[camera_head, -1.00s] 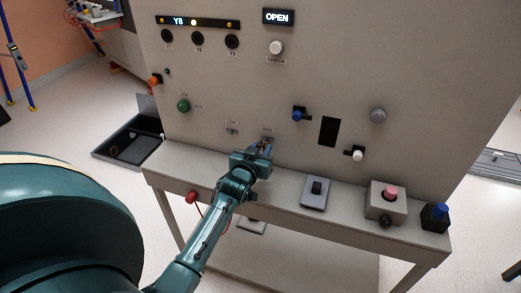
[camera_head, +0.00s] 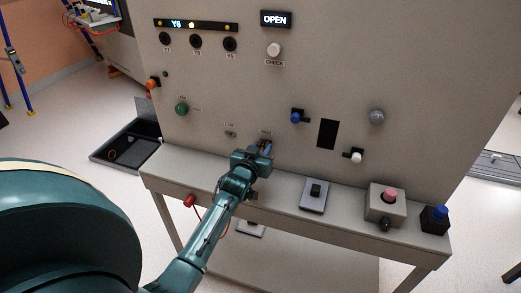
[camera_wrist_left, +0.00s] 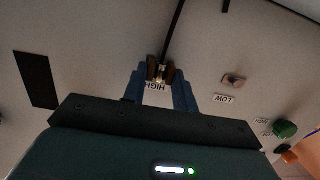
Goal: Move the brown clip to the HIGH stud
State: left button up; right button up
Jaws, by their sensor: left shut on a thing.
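The brown clip (camera_wrist_left: 151,69) is between the blue fingertips of my left gripper (camera_wrist_left: 160,84) in the left wrist view, right at the upside-down HIGH label. A small brass-coloured tip, apparently the HIGH stud (camera_wrist_left: 160,77), shows between the clip's brown halves. I cannot tell whether the clip is seated on it. In the head view my left gripper (camera_head: 265,150) is shut at the panel just below the HIGH label (camera_head: 265,131), and the clip is mostly hidden. The LOW stud (camera_wrist_left: 233,80) is bare, and it also shows in the head view (camera_head: 231,134). My right gripper is not seen.
A dark cable (camera_wrist_left: 174,30) runs from the clip across the panel. A ledge (camera_head: 290,187) below carries a switch box (camera_head: 314,194), a pink-button box (camera_head: 385,204) and a blue-topped box (camera_head: 434,218). Blue (camera_head: 296,117) and white (camera_head: 356,156) knobs sit to the right.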

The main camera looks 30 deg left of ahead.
pick_arm(q)
jog(key=shift+w, duration=0.1)
jog(key=shift+w+a, duration=0.1)
jog(key=shift+w, duration=0.2)
jog(key=o, duration=1.1)
jog(key=shift+o, duration=0.2)
